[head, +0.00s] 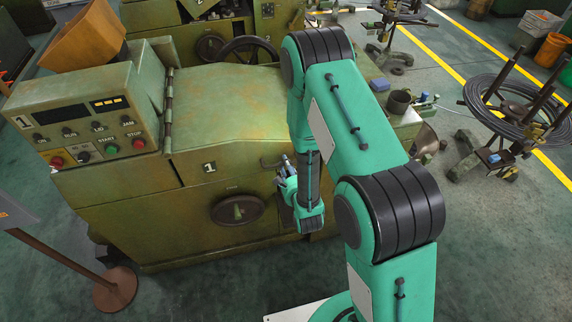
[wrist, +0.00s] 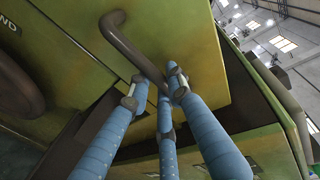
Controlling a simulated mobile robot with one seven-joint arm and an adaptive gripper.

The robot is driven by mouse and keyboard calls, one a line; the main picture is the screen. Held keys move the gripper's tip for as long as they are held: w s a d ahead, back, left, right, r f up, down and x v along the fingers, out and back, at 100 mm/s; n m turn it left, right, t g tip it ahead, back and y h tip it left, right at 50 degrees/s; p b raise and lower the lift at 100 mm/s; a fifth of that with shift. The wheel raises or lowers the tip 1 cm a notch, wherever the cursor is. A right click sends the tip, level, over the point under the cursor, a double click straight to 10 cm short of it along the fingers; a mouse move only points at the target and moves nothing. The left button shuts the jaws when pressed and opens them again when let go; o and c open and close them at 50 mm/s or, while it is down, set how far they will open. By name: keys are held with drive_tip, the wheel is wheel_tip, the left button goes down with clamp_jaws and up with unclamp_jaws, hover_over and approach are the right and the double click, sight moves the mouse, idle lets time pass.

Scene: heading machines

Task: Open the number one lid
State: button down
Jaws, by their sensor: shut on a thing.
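The number one lid (head: 225,105) is a curved, worn green cover on the machine marked "1", hinged along its left side. It looks down in the head view. Its dark bent handle (head: 268,163) is at the lid's front right; the handle (wrist: 128,42) shows large in the wrist view. My gripper (wrist: 157,83) has blue fingers closed around the lower end of the handle. In the head view my gripper (head: 287,170) is partly hidden by my arm. A dark gap shows beside the lid's edge in the wrist view; I cannot tell if the lid is slightly raised.
The control panel (head: 85,118) with several buttons stands left of the lid. A round dark knob (head: 238,209) is on the front below it. A brown post base (head: 115,290) stands at front left. A wire coil stand (head: 510,110) is at right. Floor in front is open.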

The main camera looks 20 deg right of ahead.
drive_tip(key=shift+r, duration=0.1)
wheel_tip(320, 180, up, 30)
drive_tip(key=a+f+n+h+p, duration=0.1)
drive_tip(key=n+h+p, duration=0.1)
drive_tip(key=n+p, duration=0.55)
drive_tip(key=a+r+n+t+h+p, duration=0.1)
drive_tip(key=a+r+n+p, duration=0.5)
drive_tip(key=a+r, duration=1.5)
drive_tip(key=r+p, duration=0.1)
drive_tip(key=p, duration=0.3)
drive_tip(key=shift+r+t+h+p, duration=0.25)
drive_tip(key=shift+t+h+p, duration=0.05)
drive_tip(key=shift+p, duration=0.05)
drive_tip(key=shift+n, duration=0.25)
drive_tip(key=c, duration=1.6)
unclamp_jaws()
drive_tip(key=shift+c, duration=0.2)
